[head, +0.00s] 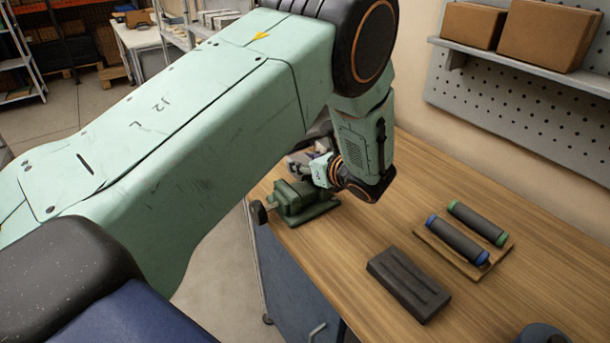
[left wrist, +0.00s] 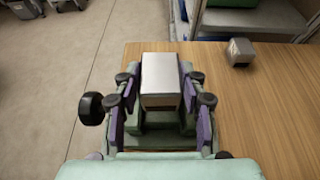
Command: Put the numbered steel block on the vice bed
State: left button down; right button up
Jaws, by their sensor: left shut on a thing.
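My left gripper (left wrist: 158,100) is shut on a steel block (left wrist: 160,75), with its purple finger pads on either side of it. The block's faces look plain silver in the left wrist view, and I can make out no number there. The green vice (head: 298,204) stands at the left edge of the wooden bench in the head view. My left gripper (head: 322,170) is right beside and over the vice there, partly hidden by its own wrist. I cannot tell whether the block touches the vice bed. My right gripper is not in view.
Another small grey metal block (left wrist: 239,52) stands on the bench in the left wrist view. A dark slotted block (head: 408,283) and a wooden tray (head: 440,248) with two dark rollers lie on the bench (head: 350,235). A shelf (head: 520,65) with cardboard boxes hangs behind.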

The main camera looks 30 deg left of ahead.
aim_at(308, 177)
pick_arm(q)
jog(key=f, duration=0.3)
jog(key=shift+w+d+f, duration=0.1)
jog(key=shift+w+f, duration=0.2)
jog(key=shift+w, duration=0.1)
jog(key=shift+s+f, duration=0.1)
jog(key=shift+f, duration=0.2)
jog(key=shift+s+a, duration=0.1)
jog(key=shift+a, duration=0.1)
jog(key=shift+s, duration=0.1)
jog(key=shift+d, duration=0.15)
jog(key=c, duration=1.2)
grip_release()
jog(key=shift+f, duration=0.2)
jog(key=shift+o, duration=0.6)
jog(key=shift+w, duration=0.2)
jog(key=o, duration=0.3)
jog(key=shift+o, duration=0.2)
jog(key=shift+s+r, duration=0.1)
jog(key=shift+s, duration=0.1)
